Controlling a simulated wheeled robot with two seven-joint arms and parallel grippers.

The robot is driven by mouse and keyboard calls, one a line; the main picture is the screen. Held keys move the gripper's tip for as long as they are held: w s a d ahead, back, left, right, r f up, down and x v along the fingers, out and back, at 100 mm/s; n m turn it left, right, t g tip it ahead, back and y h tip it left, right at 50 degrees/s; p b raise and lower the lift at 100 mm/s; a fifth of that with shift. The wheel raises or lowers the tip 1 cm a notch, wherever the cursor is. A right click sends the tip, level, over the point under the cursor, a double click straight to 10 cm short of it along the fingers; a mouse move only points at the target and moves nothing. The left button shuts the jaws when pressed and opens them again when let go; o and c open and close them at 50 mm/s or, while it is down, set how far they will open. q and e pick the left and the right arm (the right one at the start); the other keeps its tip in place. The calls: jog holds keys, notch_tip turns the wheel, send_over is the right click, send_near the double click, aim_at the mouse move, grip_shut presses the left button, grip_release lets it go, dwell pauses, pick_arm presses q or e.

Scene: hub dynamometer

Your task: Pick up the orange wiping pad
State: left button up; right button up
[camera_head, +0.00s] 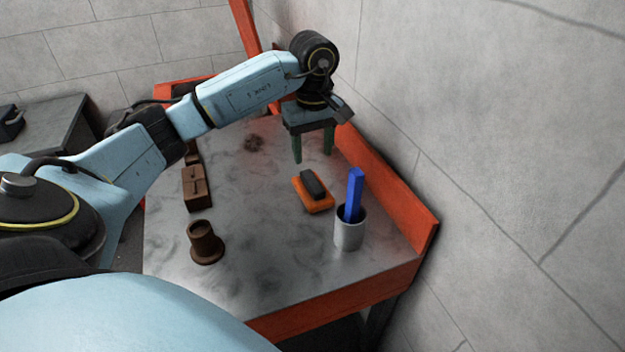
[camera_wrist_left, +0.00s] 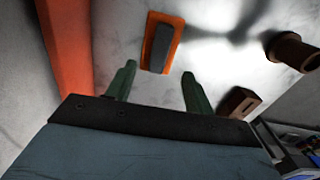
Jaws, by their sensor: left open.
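The orange wiping pad (camera_head: 318,203) lies on the grey tabletop (camera_head: 280,285), with a dark grey block-shaped grip on top. My left gripper (camera_head: 312,160) is open and empty above the table, behind the pad in the head view. In the left wrist view the pad (camera_wrist_left: 174,42) lies beyond the two green fingertips (camera_wrist_left: 158,72), roughly in line with the gap between them. The fingers do not touch it. My right gripper is in neither view.
A grey cup (camera_head: 350,232) with a blue bar (camera_head: 353,195) stands just right of the pad. A brown flanged part (camera_head: 205,243) and a brown block (camera_head: 196,188) stand on the left. An orange raised edge (camera_head: 390,190) runs along the wall side.

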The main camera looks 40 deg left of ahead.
aim_at(312, 180)
pick_arm(q)
notch_tip(312, 180, down, 8)
jog(key=shift+a+f, duration=0.1)
jog(key=shift+f, duration=0.15)
jog(key=c, duration=1.1)
